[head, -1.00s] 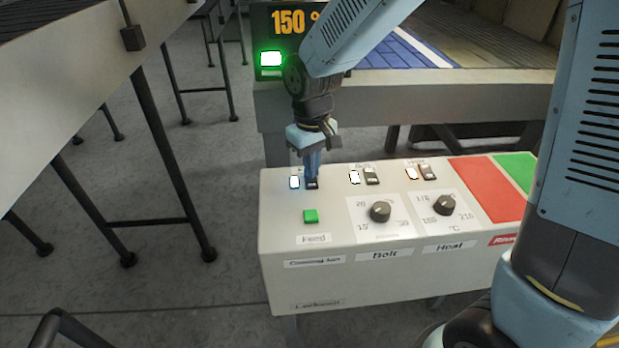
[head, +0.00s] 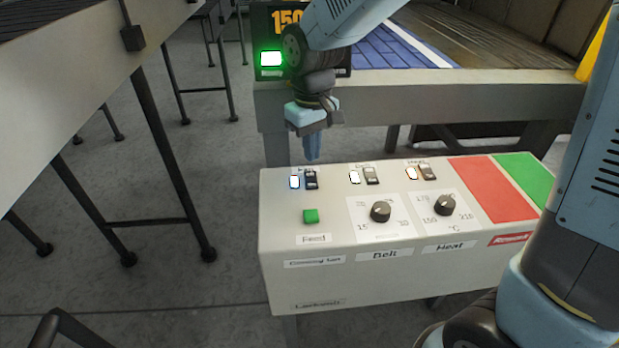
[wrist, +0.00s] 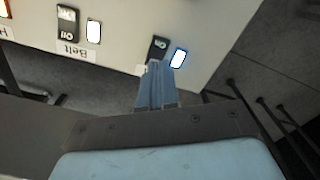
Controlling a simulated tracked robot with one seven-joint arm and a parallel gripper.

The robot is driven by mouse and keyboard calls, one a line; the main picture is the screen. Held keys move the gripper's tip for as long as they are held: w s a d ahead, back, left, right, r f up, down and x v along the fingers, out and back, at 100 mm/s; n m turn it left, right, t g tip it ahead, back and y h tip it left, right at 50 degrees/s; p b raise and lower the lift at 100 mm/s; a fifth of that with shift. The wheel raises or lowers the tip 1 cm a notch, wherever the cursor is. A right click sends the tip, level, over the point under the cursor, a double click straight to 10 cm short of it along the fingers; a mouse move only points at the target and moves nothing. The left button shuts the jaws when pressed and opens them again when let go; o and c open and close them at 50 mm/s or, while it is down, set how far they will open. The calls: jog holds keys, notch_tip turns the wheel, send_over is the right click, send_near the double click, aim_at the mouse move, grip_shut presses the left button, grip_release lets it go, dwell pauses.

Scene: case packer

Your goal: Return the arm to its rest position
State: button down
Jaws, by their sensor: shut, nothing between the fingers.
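My gripper (head: 312,150) is shut and empty, pointing down above the back left part of the control box (head: 300,245) in the head view. Its fingertips are apart from the box, just above the leftmost rocker switch (head: 312,180). A lit indicator (head: 294,182) is beside that switch. In the wrist view my gripper (wrist: 156,68) points at the box face, with the leftmost switch (wrist: 158,47) and its lit indicator (wrist: 179,58) near the fingertips. My arm reaches in from the upper right.
A display (head: 285,18) with a green-framed lamp stands behind the box, next to a conveyor (head: 420,98). The box carries a green button (head: 311,216), two knobs, and red and green panels. A table (head: 75,90) stands at the left. Open floor lies between.

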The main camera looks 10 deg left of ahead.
jog(key=s+d+r+m+t, duration=0.25)
jog(key=d+r, duration=0.35)
jog(key=d, duration=0.5)
jog(key=s+d+r+m+t, duration=0.1)
jog(key=d+r+m, duration=0.2)
jog(key=d+r, duration=0.65)
jog(key=s+d+f+m+t, duration=0.1)
jog(key=s+d+m+t, duration=0.1)
jog(key=s+d, duration=0.5)
jog(key=d+m, duration=0.1)
jog(key=d, duration=0.1)
jog(key=shift+s+d, duration=0.15)
jog(key=shift+d, duration=0.25)
